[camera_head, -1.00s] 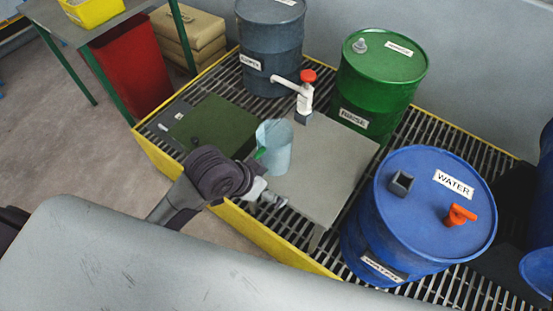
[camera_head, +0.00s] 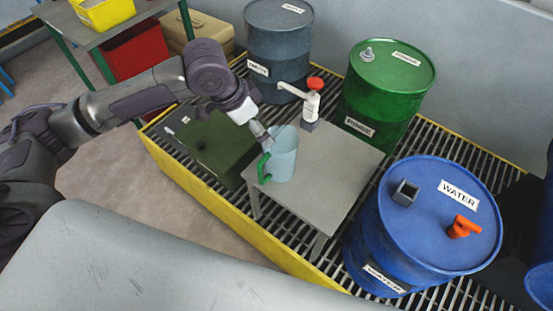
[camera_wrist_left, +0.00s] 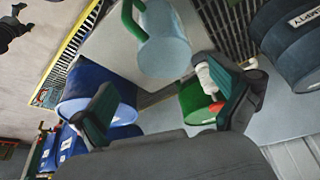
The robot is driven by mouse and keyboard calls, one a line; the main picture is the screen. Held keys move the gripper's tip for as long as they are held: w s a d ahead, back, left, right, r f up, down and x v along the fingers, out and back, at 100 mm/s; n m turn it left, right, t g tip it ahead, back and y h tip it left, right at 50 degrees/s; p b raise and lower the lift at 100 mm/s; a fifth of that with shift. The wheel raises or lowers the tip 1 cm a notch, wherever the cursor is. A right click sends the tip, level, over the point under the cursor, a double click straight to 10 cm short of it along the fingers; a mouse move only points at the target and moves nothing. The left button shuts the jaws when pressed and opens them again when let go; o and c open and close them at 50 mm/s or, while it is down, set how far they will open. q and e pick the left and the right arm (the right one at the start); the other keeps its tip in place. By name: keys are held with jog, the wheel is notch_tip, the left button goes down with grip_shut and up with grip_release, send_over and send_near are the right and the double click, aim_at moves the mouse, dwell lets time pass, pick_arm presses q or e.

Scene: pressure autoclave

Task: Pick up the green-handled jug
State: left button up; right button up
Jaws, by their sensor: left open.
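The pale blue jug (camera_head: 283,158) stands upright on a small grey table (camera_head: 325,180). Its green handle (camera_head: 264,167) faces the lower left in the head view. In the left wrist view the jug (camera_wrist_left: 167,45) is at the top middle, with its handle (camera_wrist_left: 131,18) to its left. My left gripper (camera_head: 262,132) is at the jug's upper left, close to its rim; I cannot tell if it touches. Its two fingers (camera_wrist_left: 165,102) are spread with nothing held between them. My right gripper is not in view.
A white pump with a red top (camera_head: 313,100) stands just behind the jug. A blue water drum (camera_head: 425,225), a green drum (camera_head: 392,85) and a dark drum (camera_head: 279,45) surround the table. A green box (camera_head: 213,145) lies left, on the yellow-edged grating.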

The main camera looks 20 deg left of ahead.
pick_arm(q)
send_near(279, 147)
jog(key=s+d+r, duration=0.2)
jog(key=s, duration=0.1)
jog(key=shift+d+p+x, duration=0.15)
jog(key=shift+p+x, duration=0.1)
jog(key=shift+x, duration=1.15)
jog(key=shift+d+p+x, duration=0.1)
jog(key=shift+p+x, duration=0.15)
jog(key=shift+x, duration=1.1)
jog(key=shift+s+r, duration=0.1)
jog(key=c, duration=0.9)
jog(key=shift+o, duration=0.2)
